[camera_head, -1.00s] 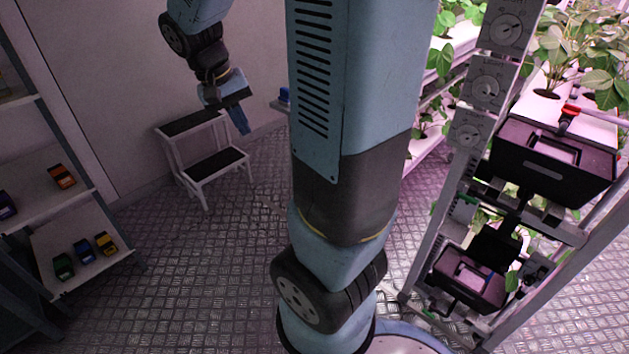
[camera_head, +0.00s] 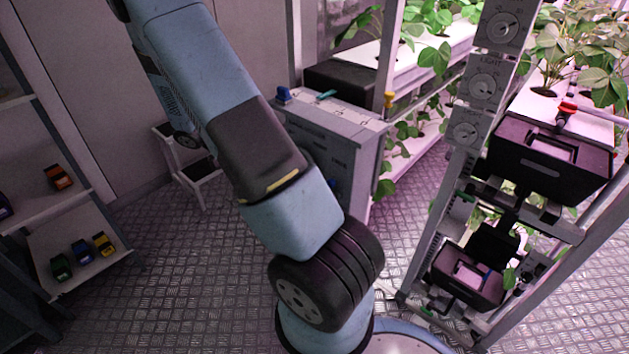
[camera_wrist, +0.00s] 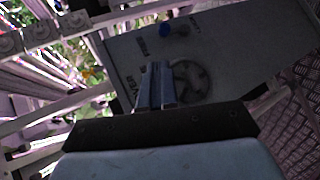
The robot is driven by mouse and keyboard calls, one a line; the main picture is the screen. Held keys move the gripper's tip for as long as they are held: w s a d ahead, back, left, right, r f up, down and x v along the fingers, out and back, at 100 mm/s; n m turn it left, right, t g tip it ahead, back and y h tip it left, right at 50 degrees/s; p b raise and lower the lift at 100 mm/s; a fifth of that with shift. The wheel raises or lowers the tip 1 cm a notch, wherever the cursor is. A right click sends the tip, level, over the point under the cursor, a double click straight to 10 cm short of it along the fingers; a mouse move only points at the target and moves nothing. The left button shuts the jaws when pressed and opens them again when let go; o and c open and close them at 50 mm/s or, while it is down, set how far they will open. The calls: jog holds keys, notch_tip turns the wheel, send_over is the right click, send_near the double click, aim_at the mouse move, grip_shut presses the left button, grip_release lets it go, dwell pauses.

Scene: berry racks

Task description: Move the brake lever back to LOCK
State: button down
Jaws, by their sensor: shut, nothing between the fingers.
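A grey panel (camera_wrist: 225,45) fills the middle of the wrist view. A blue knob (camera_wrist: 174,28) stands on it, between dark labels too blurred to read surely; I take it for the brake lever's handle, but cannot be certain. My gripper (camera_wrist: 155,68) is shut and empty. Its fingers point toward the panel, below the knob in the picture and apart from it. A round dark wheel-like part (camera_wrist: 191,80) shows just right of the fingers. In the head view a blue knob (camera_head: 284,94) sits on the grey cabinet (camera_head: 355,125); my gripper is out of that frame.
The cabinet also carries a teal piece (camera_head: 327,95) and a yellow knob (camera_head: 389,99). A plant rack with dials (camera_head: 483,87) and black bins (camera_head: 550,165) stands right. A shelf (camera_head: 70,245) with small coloured blocks is left, a step stool (camera_head: 198,168) behind my arm.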

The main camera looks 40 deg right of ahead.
jog(key=w+d+f+g+h, duration=0.1)
jog(key=d+f+h, duration=0.3)
jog(key=f, duration=0.5)
jog(key=shift+g, duration=0.3)
jog(key=shift+d, duration=0.15)
send_over(333, 190)
jog(key=w+d+f+v, duration=0.1)
jog(key=v, duration=0.5)
jog(key=f, duration=0.1)
jog(key=shift+s+a+f, duration=0.2)
jog(key=shift+s+a, duration=0.1)
jog(key=shift+s, duration=0.15)
